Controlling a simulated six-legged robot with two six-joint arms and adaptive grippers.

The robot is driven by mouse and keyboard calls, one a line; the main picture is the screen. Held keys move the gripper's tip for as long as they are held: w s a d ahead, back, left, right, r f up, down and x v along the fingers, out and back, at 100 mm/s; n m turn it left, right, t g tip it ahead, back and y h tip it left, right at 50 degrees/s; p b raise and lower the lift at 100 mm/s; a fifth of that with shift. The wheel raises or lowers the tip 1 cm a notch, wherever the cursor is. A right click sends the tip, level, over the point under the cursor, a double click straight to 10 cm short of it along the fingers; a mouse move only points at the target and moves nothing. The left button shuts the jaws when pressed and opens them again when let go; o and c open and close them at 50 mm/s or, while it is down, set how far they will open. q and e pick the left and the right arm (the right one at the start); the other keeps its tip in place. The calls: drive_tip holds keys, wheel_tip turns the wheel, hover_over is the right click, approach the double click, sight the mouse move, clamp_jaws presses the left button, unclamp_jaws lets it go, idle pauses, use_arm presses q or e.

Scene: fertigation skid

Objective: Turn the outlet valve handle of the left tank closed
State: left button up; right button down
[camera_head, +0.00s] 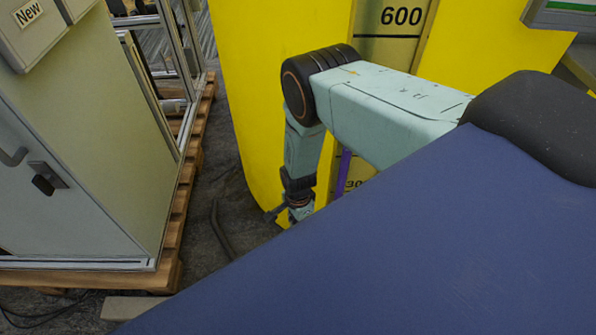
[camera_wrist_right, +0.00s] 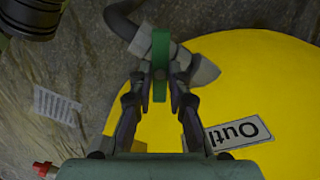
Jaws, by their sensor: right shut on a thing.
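The yellow tank (camera_head: 262,75) fills the upper middle of the head view, with a scale strip marked 600. My right arm reaches down in front of it, and my right gripper (camera_head: 284,212) is low by its bottom edge. In the right wrist view my right gripper (camera_wrist_right: 160,82) is shut on a green valve handle (camera_wrist_right: 160,52), which stands lengthwise between the fingertips. A grey outlet fitting (camera_wrist_right: 206,70) and the yellow tank (camera_wrist_right: 270,85) show behind it. A label reading "Outl" (camera_wrist_right: 238,132), its end hidden, is upside down. My left gripper is out of view.
A pale cabinet (camera_head: 95,130) on a wooden pallet (camera_head: 178,215) stands at the left. A dark hose (camera_head: 220,232) lies on the floor between pallet and tank. In the wrist view a grey pipe (camera_wrist_right: 120,20) bends near the handle, and a dark ribbed cylinder (camera_wrist_right: 30,18) is at upper left.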

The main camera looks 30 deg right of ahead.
drive_tip(key=m, duration=0.6)
drive_tip(key=shift+m, duration=0.4)
idle(0.4)
drive_tip(key=c, duration=1.3)
unclamp_jaws()
drive_tip(key=shift+r, duration=0.1)
drive_tip(key=shift+r, duration=3.95)
